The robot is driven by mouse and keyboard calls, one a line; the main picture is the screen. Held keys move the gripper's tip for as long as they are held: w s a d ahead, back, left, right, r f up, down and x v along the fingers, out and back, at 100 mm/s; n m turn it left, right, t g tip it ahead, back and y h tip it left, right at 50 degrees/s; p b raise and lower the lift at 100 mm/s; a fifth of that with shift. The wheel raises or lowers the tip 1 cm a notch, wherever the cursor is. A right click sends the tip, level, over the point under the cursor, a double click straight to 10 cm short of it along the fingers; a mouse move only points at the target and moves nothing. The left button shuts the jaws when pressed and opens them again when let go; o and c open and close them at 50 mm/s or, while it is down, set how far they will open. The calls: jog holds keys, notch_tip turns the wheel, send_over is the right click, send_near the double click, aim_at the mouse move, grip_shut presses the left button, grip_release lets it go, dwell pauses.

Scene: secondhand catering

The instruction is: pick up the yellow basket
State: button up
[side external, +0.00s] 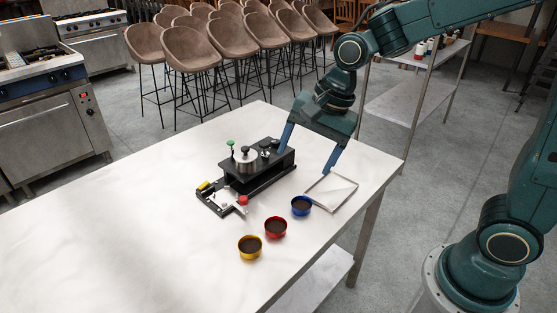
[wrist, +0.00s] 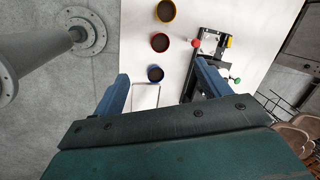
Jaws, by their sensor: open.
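The yellow basket (side external: 249,256) is a small round cup with dark contents, upright on the white table. It is the nearest of a row of three; it also shows at the top of the wrist view (wrist: 166,21). The red basket (side external: 275,234) is beside it, and the blue basket (side external: 301,211) is at the far end of the row. My gripper (side external: 304,162) is open and empty above the table's far right part. It is well apart from the yellow basket. In the wrist view its two blue fingers (wrist: 163,70) are spread wide, with the blue basket showing between them.
A black machine (side external: 257,178) with a metal cylinder and coloured knobs stands left of my gripper. A shallow square tray (side external: 331,206) lies at the table's right edge, below the right finger. The front left of the white table (side external: 130,235) is clear.

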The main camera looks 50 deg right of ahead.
jog(key=w+a+f+m+g, duration=0.1)
jog(key=w+a+f+m, duration=0.1)
jog(key=w+f+m, duration=0.1)
jog(key=w+a+f+m+g+y, duration=0.1)
jog(key=w+a+f+m, duration=0.2)
jog(key=f+m, duration=0.2)
jog(key=x, duration=0.3)
jog(key=shift+w, duration=0.15)
send_near(249, 250)
jog(key=shift+w+a+f, duration=0.2)
jog(key=shift+a+f, duration=0.15)
jog(key=shift+f, duration=0.2)
jog(key=shift+x, duration=2.6)
jog(key=shift+s+d, duration=0.1)
jog(key=shift+s, duration=0.05)
jog(key=c, duration=1.1)
